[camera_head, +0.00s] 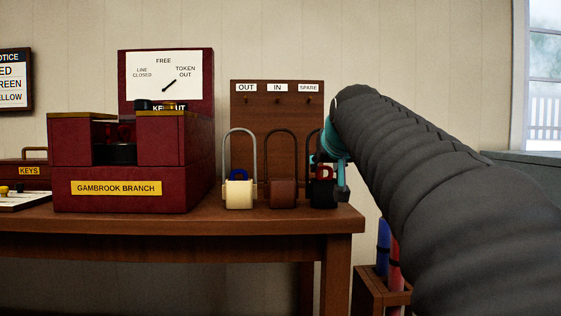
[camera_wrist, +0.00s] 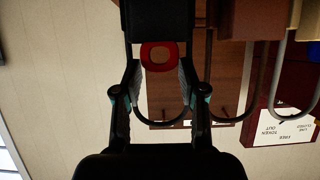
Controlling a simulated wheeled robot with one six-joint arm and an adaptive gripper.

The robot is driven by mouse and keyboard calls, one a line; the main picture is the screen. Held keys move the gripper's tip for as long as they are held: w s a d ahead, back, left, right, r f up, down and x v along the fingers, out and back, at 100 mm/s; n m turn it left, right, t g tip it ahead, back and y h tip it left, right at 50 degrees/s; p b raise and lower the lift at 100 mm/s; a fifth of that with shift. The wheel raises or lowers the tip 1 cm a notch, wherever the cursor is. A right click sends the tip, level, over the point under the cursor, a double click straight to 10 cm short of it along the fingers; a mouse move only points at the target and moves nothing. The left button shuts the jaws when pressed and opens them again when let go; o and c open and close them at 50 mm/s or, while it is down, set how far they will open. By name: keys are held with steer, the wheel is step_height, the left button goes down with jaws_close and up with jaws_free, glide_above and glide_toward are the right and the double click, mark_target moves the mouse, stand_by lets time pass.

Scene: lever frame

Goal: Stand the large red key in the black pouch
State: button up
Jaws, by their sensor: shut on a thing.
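The black pouch (camera_head: 323,198), with a tall dark hoop, stands at the right end of the row on the table. The large red key (camera_head: 325,172) shows its ring-shaped head just above the pouch's mouth; its lower part is hidden, seemingly inside the pouch. In the wrist view, which is upside down, the red key's head (camera_wrist: 147,55) lies between my fingertips, against the black pouch (camera_wrist: 157,20). My gripper (camera_wrist: 160,68) is shut on the key's head, right over the pouch. In the head view my gripper (camera_head: 328,164) is partly hidden by my arm.
A brown pouch (camera_head: 283,195) and a cream pouch (camera_head: 238,196) holding a blue key (camera_head: 238,174) stand to the left. A wooden board (camera_head: 262,115) with pegs rises behind. A maroon machine (camera_head: 185,180) stands further left. A floor box (camera_head: 370,293) holds rods below the table's right edge.

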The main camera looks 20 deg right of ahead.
steer(key=shift+f, duration=0.25)
steer(key=o, duration=1.3)
steer(key=shift+p+v, duration=0.35)
steer(key=shift+v, duration=3.15)
steer(key=shift+s, duration=0.1)
steer(key=v, duration=0.7)
steer(key=shift+s+r, duration=0.1)
steer(key=shift+s, duration=0.1)
